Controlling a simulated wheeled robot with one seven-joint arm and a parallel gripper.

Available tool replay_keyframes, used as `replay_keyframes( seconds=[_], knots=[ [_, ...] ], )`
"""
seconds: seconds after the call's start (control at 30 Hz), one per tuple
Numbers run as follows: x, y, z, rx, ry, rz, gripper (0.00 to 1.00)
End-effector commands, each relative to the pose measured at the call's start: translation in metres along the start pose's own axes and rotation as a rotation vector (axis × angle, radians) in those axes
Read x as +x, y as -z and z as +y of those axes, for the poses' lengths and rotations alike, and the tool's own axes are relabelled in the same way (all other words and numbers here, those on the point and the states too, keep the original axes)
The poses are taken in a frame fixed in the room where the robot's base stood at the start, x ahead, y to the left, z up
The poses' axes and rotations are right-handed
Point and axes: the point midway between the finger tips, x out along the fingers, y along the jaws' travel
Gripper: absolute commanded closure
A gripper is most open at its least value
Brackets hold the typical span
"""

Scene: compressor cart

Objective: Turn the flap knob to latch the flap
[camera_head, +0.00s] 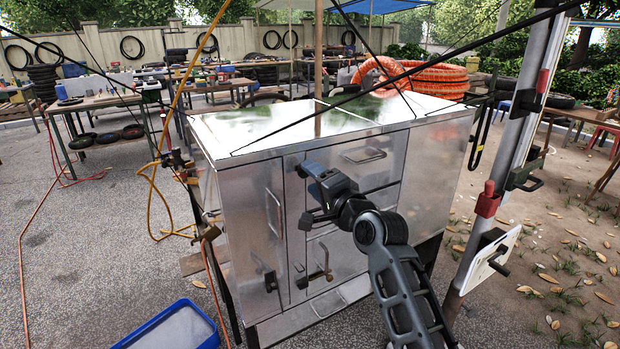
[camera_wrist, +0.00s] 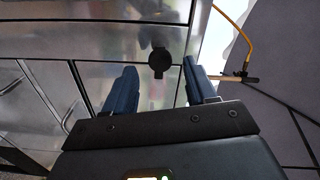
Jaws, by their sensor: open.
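A dark round knob (camera_wrist: 160,62) with small tabs above and below sits on a shiny metal panel (camera_wrist: 150,20) in the wrist view. It appears between and beyond the two blue fingers of my gripper (camera_wrist: 156,88), nearer the right finger. The fingers are apart and nothing is held. In the head view my gripper (camera_head: 308,194) is in front of the upper left front of the metal cart (camera_head: 240,225). I cannot make out the knob there; the gripper may hide it. I cannot tell the knob's latch state.
The cart front has a drawer handle (camera_head: 365,156), a left door handle (camera_head: 274,212) and a brass latch (camera_head: 320,272). An orange hose coil (camera_head: 440,80) lies behind the cart top. A metal post (camera_head: 510,150) stands at right. A blue tub (camera_head: 172,328) is at lower left.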

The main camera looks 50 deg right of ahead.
Motion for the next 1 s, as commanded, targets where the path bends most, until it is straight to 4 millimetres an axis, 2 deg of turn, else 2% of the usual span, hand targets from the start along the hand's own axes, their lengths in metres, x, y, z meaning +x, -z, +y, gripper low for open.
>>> replay_keyframes(
  seconds=[0.2,0.37,1.0],
  knots=[
    [-0.036,0.0,0.003,-0.001,-0.002,0.001,0.44],
    [-0.051,0.0,0.001,-0.001,-0.001,0.001,0.44],
    [-0.055,0.0,0.001,-0.001,-0.001,0.0,0.44]
  ],
)
